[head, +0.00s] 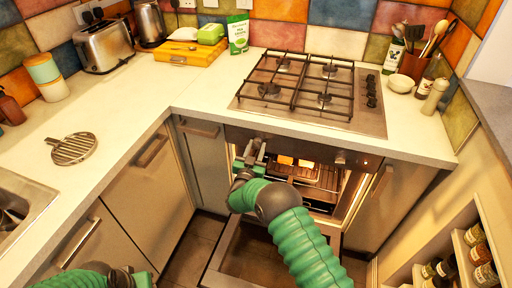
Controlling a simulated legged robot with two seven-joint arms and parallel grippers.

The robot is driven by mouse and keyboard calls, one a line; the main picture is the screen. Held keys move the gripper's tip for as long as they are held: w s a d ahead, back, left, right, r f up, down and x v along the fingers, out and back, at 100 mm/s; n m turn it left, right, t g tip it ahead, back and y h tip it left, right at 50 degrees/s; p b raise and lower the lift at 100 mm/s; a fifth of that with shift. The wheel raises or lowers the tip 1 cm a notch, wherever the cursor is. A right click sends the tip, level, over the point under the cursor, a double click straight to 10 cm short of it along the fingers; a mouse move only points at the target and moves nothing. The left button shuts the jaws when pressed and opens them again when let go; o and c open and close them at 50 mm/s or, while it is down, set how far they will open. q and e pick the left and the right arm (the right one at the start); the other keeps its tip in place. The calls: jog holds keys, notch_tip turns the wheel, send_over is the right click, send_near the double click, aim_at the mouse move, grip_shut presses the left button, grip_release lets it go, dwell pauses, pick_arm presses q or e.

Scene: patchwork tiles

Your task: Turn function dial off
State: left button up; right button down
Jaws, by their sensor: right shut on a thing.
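The oven (315,205) is under the hob, with its door (255,255) down and its inside lit. Its control panel (300,150) runs along the top. One dial (341,157) shows on the panel's right part. My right gripper (252,151) is at the panel's left end, shut on what appears to be the function dial. The gripper hides that dial, so its setting cannot be read. My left gripper (130,277) is low at the bottom left edge, away from the oven, and its jaws are not clear.
Toast-like slices (296,161) lie on the oven rack. The gas hob (315,90) is above on the white worktop (200,100). Cupboard handles (152,150) stick out at left. A spice shelf (465,250) stands at right. The open door takes up floor room in front.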

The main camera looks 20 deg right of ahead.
jog(key=n, duration=0.4)
jog(key=n+p, duration=0.1)
jog(key=n, duration=0.3)
jog(key=shift+s+a+f+g+y, duration=0.1)
jog(key=shift+s+f+g+y, duration=0.05)
jog(key=shift+g+y, duration=0.2)
jog(key=n, duration=0.8)
jog(key=n+g+p, duration=0.1)
jog(key=n, duration=0.8)
jog(key=shift+r+p, duration=0.2)
jog(key=shift+p, duration=0.1)
